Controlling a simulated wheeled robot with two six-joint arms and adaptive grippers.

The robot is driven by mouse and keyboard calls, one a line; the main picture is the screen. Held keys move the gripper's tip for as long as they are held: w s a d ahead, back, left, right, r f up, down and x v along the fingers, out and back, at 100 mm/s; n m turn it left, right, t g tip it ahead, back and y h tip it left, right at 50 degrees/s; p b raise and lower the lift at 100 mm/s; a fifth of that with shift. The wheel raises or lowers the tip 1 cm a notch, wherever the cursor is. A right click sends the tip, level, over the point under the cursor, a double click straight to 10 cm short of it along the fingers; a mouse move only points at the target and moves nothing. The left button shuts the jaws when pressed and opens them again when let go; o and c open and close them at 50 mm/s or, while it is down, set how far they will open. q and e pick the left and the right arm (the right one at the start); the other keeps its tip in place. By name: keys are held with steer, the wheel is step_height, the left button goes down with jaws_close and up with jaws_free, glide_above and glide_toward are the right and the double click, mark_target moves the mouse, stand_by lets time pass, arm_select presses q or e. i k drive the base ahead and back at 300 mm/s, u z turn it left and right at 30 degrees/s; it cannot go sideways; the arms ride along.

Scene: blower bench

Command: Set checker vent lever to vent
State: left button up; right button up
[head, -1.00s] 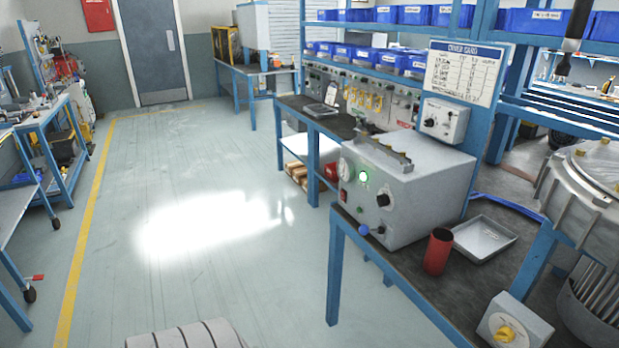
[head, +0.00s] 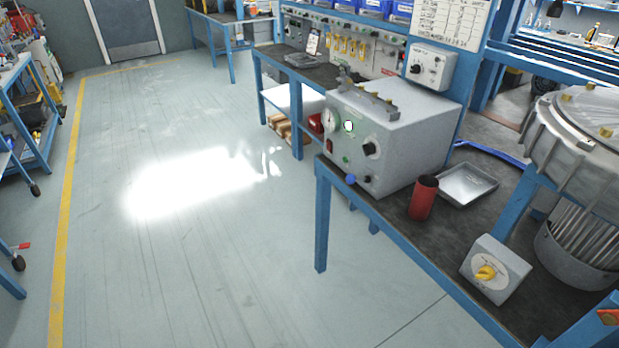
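The checker appears to be the grey box (head: 400,130) on the dark-topped bench in the head view. Its front face carries a round gauge (head: 330,120), a lit round lamp (head: 348,126), a black knob (head: 371,147) and a red switch (head: 329,146). A small lever with a blue tip (head: 350,179) sits low on the front, near the bench edge. Its label and exact setting are too small to read. Neither of my grippers is in view.
A red cylinder (head: 423,197) and a grey metal tray (head: 467,184) stand right of the box. A small box with a yellow knob (head: 486,272) and a large finned metal housing (head: 580,140) are further right. The floor (head: 200,260) left of the bench is clear.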

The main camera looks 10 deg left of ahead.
mark_target(350, 179)
steer(key=k, duration=0.55)
steer(key=u, duration=0.95)
steer(key=i, duration=1.15)
steer(key=z, duration=0.2)
